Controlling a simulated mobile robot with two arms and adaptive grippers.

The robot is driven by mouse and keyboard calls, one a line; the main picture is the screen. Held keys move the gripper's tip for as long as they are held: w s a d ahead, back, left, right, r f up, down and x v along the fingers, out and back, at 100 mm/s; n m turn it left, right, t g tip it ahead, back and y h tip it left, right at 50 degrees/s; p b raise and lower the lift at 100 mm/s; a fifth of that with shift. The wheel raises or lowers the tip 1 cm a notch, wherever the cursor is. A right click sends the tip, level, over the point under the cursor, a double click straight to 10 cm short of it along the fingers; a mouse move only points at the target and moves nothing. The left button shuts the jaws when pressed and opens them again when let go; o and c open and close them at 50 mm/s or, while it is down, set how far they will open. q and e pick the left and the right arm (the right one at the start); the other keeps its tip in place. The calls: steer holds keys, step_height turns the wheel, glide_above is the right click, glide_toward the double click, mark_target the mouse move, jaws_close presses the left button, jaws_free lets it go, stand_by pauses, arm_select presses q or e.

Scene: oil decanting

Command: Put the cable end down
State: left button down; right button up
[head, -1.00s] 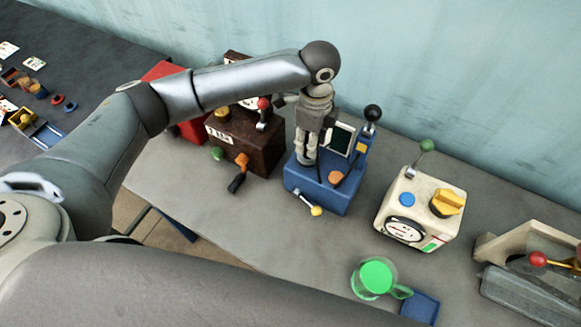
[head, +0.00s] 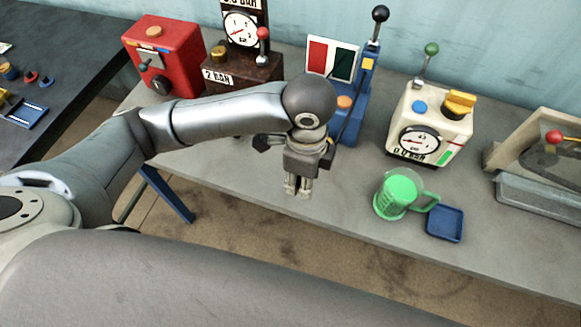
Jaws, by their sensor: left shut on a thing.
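My left gripper (head: 297,188) hangs from the arm in the middle of the head view, fingers pointing down and together. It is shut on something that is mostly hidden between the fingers. I cannot make out the cable end or any cable running from it. The gripper appears over the front edge of the grey table, in front of the blue machine (head: 350,120). My wrist and forearm cover the lower part of that machine and of the brown machine. My right gripper is out of view.
A red machine (head: 165,60) and a brown machine (head: 240,75) with a gauge stand at the back left. A cream machine (head: 433,120) stands right of the blue one. A green jug (head: 398,196) and a small blue tray (head: 444,223) lie near the front edge. A beige frame (head: 510,135) is far right.

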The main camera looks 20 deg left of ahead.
arm_select(q)
steer(key=w+a+f+p, duration=0.1)
steer(key=w+f, duration=0.2)
steer(key=w+a+f+p, duration=0.1)
steer(key=w+a+f, duration=0.1)
steer(key=w+f, duration=0.1)
steer(key=w+a+f+p, duration=0.1)
steer(key=w+a+f, duration=0.1)
steer(key=f, duration=0.3)
steer(key=shift+w+a, duration=0.25)
steer(key=shift+w, duration=0.3)
steer(key=shift+f, duration=0.2)
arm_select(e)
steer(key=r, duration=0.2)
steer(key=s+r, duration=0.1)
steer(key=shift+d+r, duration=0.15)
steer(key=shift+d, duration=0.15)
arm_select(q)
steer(key=shift+f, duration=0.6)
steer(key=c, duration=1)
jaws_free()
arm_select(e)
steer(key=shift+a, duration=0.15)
arm_select(q)
steer(key=shift+r, duration=0.1)
